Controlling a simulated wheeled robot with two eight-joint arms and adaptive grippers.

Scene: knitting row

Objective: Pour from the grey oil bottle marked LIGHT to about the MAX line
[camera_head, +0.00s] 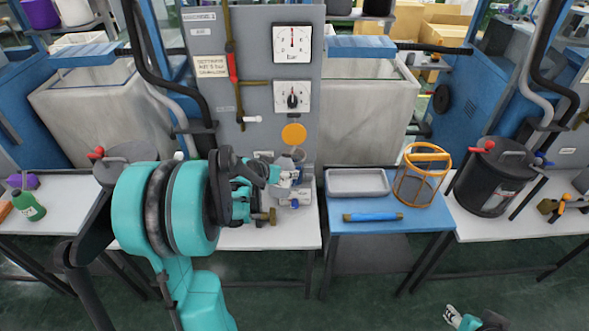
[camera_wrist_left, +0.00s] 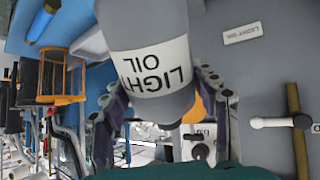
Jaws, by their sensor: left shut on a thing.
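The grey oil bottle (camera_wrist_left: 150,25) fills the upper middle of the left wrist view, its white label reading LIGHT OIL upside down there. My left gripper (camera_wrist_left: 160,108) is shut around it, one finger on each side. In the head view my left gripper (camera_head: 279,175) is in front of the grey panel, above the white table and close to a small grey machine (camera_head: 295,199). The bottle is small and mostly hidden there, and its tilt is unclear. The MAX line and any oil flow cannot be made out. Part of my right gripper (camera_head: 452,314) shows at the bottom edge, too cut off to judge.
The grey panel (camera_head: 262,60) carries dials, a red-handled lever (camera_head: 232,68) and an orange disc (camera_head: 293,134). Right of it, a blue table holds a grey tray (camera_head: 357,182), a blue roll (camera_head: 372,217) and an orange-rimmed basket (camera_head: 420,178). A dark lidded pot (camera_head: 488,190) stands farther right.

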